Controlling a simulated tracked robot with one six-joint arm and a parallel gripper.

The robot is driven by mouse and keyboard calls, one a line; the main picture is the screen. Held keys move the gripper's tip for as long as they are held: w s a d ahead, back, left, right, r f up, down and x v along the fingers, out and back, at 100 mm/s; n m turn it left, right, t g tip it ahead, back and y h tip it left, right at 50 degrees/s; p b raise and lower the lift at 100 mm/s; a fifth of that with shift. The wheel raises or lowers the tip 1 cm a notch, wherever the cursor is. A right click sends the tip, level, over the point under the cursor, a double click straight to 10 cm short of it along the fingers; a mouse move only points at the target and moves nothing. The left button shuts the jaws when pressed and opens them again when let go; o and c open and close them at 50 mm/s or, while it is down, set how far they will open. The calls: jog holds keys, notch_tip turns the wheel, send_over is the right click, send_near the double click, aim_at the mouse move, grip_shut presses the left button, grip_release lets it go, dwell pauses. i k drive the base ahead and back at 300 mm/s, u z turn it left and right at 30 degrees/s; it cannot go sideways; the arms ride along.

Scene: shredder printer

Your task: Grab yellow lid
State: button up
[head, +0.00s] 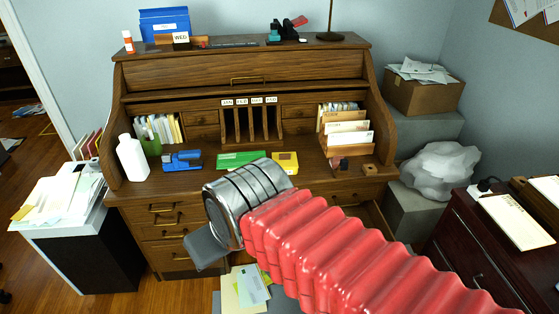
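A small yellow item (285,162) with a dark mark lies on the roll-top desk's writing surface, beside a green flat item (241,159). It is the only clearly yellow thing on the desk, but I cannot tell if it is a separate lid or a box with one. My red ribbed arm comes in from the lower right and ends in a silver wrist just in front of the desk. My gripper (207,247) points down and left, away from the yellow item. Only a grey flat part of it shows, so its opening is hidden.
The wooden desk (245,94) carries a white bottle (131,158), a blue stapler (182,160) and letter racks with envelopes (345,131). A paper-covered side unit (62,196) stands left. A dark red cabinet (480,245) stands right. Papers (248,288) lie low in front.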

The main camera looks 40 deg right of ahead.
aim_at(285, 160)
jog(key=i, duration=0.95)
jog(key=z, duration=0.05)
